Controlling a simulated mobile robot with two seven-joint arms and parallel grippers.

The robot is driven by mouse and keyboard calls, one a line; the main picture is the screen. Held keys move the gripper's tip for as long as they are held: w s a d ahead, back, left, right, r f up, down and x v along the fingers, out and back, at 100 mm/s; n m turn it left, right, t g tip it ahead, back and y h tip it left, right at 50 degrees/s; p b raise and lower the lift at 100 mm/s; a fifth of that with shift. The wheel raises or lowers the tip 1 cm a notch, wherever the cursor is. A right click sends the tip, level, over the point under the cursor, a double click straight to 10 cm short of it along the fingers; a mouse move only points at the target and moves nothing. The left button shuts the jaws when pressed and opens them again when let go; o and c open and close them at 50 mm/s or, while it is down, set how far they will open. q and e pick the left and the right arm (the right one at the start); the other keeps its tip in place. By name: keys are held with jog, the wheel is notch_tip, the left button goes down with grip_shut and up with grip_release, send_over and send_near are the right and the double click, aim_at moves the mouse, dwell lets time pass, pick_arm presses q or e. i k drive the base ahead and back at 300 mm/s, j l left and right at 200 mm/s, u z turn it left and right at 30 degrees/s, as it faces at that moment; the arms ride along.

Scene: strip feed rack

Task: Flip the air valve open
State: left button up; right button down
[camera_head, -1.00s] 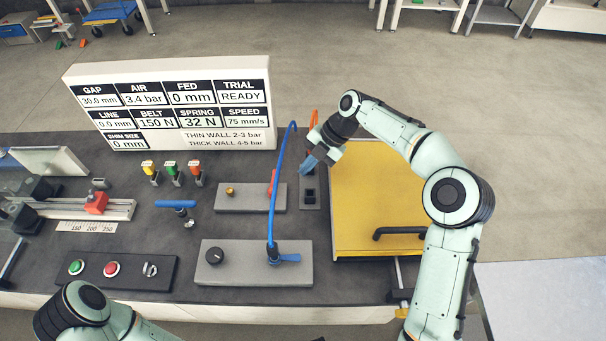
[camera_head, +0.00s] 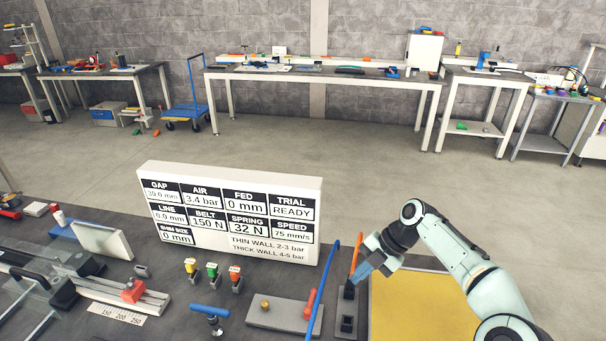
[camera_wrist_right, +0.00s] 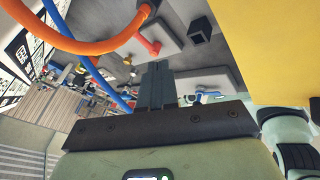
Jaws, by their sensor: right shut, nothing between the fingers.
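A red lever (camera_head: 310,304) stands on a grey plate (camera_head: 285,313) with a brass knob; it also shows in the right wrist view (camera_wrist_right: 149,43). A blue lever (camera_wrist_right: 208,96) lies on another grey plate (camera_wrist_right: 203,82) in the right wrist view; that plate is below the head view. No label tells which lever is the air valve. My right gripper (camera_head: 364,270) is shut and empty, above the black socket block (camera_head: 347,322) and right of the red lever; its fingers (camera_wrist_right: 157,66) touch neither lever in the right wrist view. My left gripper is out of view.
A blue hose (camera_head: 324,288) rises between the red lever and my right gripper. An orange hose (camera_head: 356,243) stands close behind the gripper. A yellow panel (camera_head: 415,305) lies to the right. The display board (camera_head: 235,215) reads AIR 3.4 bar.

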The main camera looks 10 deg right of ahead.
aim_at(308, 311)
jog(key=k, duration=1.5)
